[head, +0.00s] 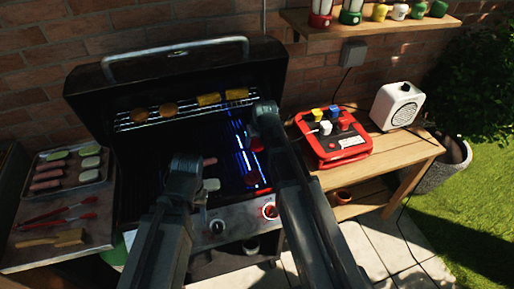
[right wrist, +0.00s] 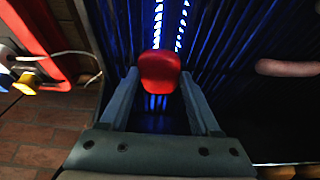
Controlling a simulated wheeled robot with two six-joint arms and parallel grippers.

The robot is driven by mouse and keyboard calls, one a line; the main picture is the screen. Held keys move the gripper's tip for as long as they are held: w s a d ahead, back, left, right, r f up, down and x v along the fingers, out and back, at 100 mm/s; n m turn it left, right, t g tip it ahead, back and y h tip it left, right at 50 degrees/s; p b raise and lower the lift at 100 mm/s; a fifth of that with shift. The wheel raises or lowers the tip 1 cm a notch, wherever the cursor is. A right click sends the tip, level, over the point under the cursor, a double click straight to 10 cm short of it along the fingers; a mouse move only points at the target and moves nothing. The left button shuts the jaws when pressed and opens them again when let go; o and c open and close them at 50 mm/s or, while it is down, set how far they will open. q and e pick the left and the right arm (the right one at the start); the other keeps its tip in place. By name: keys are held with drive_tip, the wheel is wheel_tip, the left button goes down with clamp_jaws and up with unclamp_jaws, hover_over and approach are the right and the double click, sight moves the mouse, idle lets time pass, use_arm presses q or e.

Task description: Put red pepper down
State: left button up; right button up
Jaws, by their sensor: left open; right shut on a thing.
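The red pepper (right wrist: 160,72) is between the fingertips of my right gripper (right wrist: 162,98) in the right wrist view, with the dark grill grate (right wrist: 222,60) behind it. In the head view my right gripper (head: 257,137) is over the right part of the open grill, near the blue-lit strip, and the pepper is mostly hidden by the arm. Another red piece (head: 253,178) shows lower on the grill. My left gripper (head: 184,172) is over the front middle of the grill, open; its fingertips are hard to make out.
A sausage (head: 209,161) and a pale piece (head: 211,184) lie on the grill. Food slices rest on the upper rack (head: 180,115). A tray (head: 98,178) of food and tongs are at left. A red power box (head: 329,150) and white speaker (head: 397,105) stand on the right table.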

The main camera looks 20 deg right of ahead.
sight(257, 146)
use_arm(q)
wheel_tip(257, 146, down, 4)
drive_tip(key=b, duration=0.3)
drive_tip(key=shift+a+r, duration=0.1)
drive_tip(key=shift+r, duration=0.05)
use_arm(e)
wheel_tip(257, 146, down, 4)
drive_tip(key=shift+r, duration=0.15)
use_arm(q)
drive_tip(key=shift+r, duration=0.15)
use_arm(e)
drive_tip(key=shift+r, duration=0.1)
use_arm(q)
drive_tip(key=shift+f, duration=0.2)
use_arm(e)
drive_tip(key=o, duration=1)
drive_tip(key=shift+f, duration=0.2)
drive_tip(key=o, duration=0.5)
drive_tip(key=shift+r, duration=0.1)
use_arm(q)
drive_tip(key=shift+r, duration=0.1)
